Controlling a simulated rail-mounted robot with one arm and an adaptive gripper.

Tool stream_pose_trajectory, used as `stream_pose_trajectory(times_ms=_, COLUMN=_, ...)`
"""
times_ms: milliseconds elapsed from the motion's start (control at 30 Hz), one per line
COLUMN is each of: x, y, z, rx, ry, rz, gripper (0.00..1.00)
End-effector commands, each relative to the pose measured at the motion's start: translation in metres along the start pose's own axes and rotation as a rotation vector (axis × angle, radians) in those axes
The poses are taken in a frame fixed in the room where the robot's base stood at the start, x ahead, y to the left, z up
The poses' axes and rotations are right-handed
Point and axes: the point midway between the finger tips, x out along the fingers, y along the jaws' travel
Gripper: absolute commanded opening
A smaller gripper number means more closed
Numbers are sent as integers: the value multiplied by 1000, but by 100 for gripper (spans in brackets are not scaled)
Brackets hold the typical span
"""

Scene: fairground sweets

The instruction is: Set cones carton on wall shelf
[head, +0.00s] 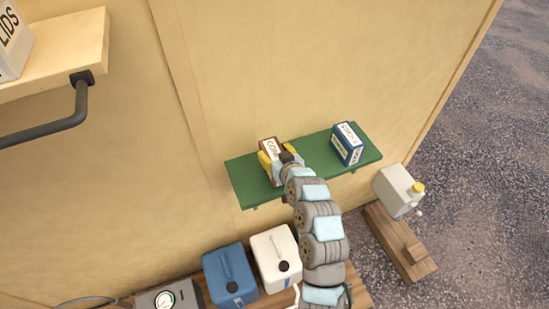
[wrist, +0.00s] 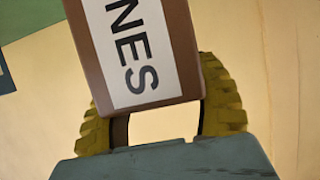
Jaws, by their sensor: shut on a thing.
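The cones carton (head: 271,147) is brown with a white label. In the head view it is at the left part of the green wall shelf (head: 245,184); I cannot tell if it touches the shelf or is just above it. My gripper (head: 278,158) has its yellow fingers on both sides of the carton and is shut on it. In the wrist view the carton (wrist: 177,45) is tilted between the fingers (wrist: 165,112), with the letters "NES" showing. Its far end is out of that view.
A blue and white carton (head: 348,144) stands on the shelf's right part. A wooden shelf (head: 55,62) with a white carton (head: 12,45) is at upper left.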

Motion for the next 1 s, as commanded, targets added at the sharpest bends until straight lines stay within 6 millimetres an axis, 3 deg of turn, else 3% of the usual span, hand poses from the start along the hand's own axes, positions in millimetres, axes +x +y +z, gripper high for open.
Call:
stream_pose_trajectory(times_ms=200, x=10, y=-1, z=26, rx=1, ry=-2, rz=-1, gripper=22)
stream_pose_trajectory(times_ms=633, x=13, y=0, z=31, rx=0, ry=2, rz=0, gripper=22)
stream_pose_trajectory(times_ms=667, x=12, y=0, z=30, rx=-1, ry=1, rz=0, gripper=71)
stream_pose_trajectory(times_ms=733, x=12, y=0, z=30, rx=-1, ry=1, rz=0, gripper=90)
stream_pose_trajectory(times_ms=1000, x=12, y=0, z=30, rx=0, ry=1, rz=0, gripper=90)
